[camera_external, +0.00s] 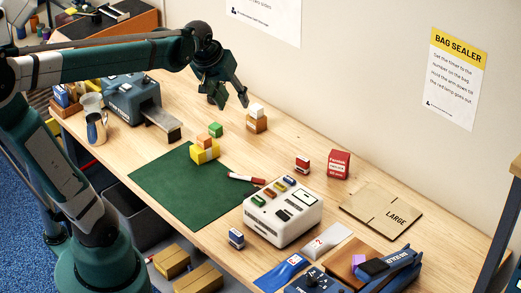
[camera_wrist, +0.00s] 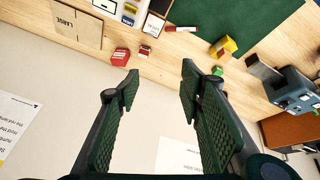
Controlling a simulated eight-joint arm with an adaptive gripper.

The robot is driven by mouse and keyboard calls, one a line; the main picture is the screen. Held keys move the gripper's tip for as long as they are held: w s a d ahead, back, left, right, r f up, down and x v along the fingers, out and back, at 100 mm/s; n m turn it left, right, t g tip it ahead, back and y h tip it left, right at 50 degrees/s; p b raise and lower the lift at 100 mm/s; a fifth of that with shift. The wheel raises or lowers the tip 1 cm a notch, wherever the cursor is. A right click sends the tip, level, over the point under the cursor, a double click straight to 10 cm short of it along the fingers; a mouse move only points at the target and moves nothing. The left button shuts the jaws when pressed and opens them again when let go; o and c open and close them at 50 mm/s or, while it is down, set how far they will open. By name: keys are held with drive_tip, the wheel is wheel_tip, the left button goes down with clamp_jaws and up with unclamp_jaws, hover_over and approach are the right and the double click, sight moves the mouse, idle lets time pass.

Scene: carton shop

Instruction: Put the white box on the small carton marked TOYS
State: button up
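A small white box (camera_external: 256,110) rests on top of a small brown carton (camera_external: 256,125) near the wall in the external view. I cannot read any marking on this carton, so I cannot tell whether it is the one marked TOYS. I cannot make out either of them in the wrist view. A yellow carton (camera_external: 203,157) with a pale patch stands on the green mat's far edge; it also shows in the wrist view (camera_wrist: 224,46). My gripper (camera_external: 230,98) is open and empty, in the air to the left of the white box; its spread fingers show in the wrist view (camera_wrist: 160,78).
A green box (camera_external: 216,130) is by the yellow carton. The green mat (camera_external: 165,188) is mostly bare. A grey-blue machine (camera_external: 131,98) stands left, a white device (camera_external: 283,214) right. A red box (camera_external: 339,164), a small red-and-white item (camera_external: 303,165) and a flat LARGE carton (camera_external: 382,211) lie toward the wall.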

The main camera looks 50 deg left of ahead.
drive_tip(key=s+d+f+m+t, duration=0.1)
drive_tip(key=s+d+f+m, duration=0.1)
drive_tip(key=s, duration=0.5)
drive_tip(key=s+d+f+m+t, duration=0.1)
drive_tip(key=s+d+f+m, duration=0.2)
drive_tip(key=s, duration=0.4)
drive_tip(key=shift+s+f+h, duration=0.15)
drive_tip(key=shift+f+h, duration=0.15)
drive_tip(key=shift+f, duration=0.15)
